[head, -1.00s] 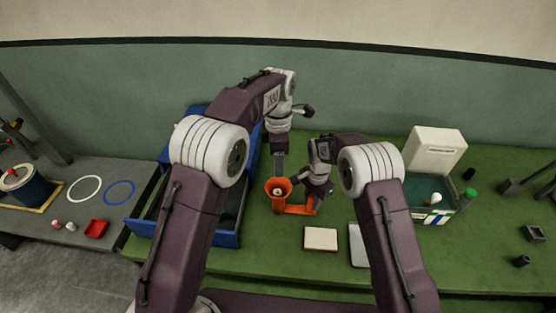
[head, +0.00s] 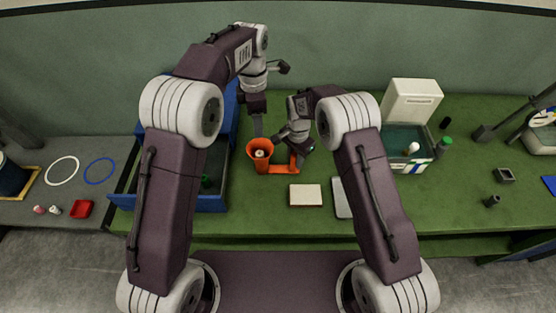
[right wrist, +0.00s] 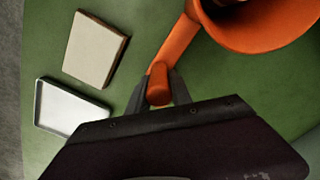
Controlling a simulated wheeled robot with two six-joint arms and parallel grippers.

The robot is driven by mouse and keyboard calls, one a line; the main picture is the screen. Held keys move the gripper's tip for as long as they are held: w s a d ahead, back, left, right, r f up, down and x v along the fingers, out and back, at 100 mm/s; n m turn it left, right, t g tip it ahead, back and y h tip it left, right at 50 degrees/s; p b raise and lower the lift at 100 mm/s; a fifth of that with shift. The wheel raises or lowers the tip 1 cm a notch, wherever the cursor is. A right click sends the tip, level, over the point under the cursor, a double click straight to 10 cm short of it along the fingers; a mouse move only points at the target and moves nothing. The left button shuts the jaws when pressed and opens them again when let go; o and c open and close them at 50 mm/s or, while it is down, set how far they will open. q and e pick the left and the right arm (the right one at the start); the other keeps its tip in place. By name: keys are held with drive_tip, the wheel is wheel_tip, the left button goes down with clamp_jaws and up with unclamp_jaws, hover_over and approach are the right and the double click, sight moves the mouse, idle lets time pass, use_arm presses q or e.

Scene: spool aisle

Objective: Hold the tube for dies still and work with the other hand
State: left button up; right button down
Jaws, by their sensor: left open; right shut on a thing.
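The orange tube for dies (head: 259,165) stands upright on the green bench, with an orange handle reaching out to the right. Its wide mouth faces up, and a small pale thing (head: 260,153) shows inside. My right gripper (head: 295,158) is shut on the handle's end; in the right wrist view the orange handle (right wrist: 176,45) runs from between the fingers (right wrist: 159,95) to the flared mouth (right wrist: 265,35). My left gripper (head: 258,130) is open, pointing down at the tube's far rim. Whether it touches the rim I cannot tell.
A cream block (head: 305,195) and a grey tray (head: 342,198) lie in front of the tube. A blue bin (head: 211,204) stands left, partly behind my left arm. An open-lidded box (head: 432,160) stands right. A red tray (head: 81,209) and rings lie on the grey bench.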

drive_tip(key=c, duration=1.1)
unclamp_jaws()
wheel_tip(320, 180, up, 12)
drive_tip(key=shift+r, duration=0.1)
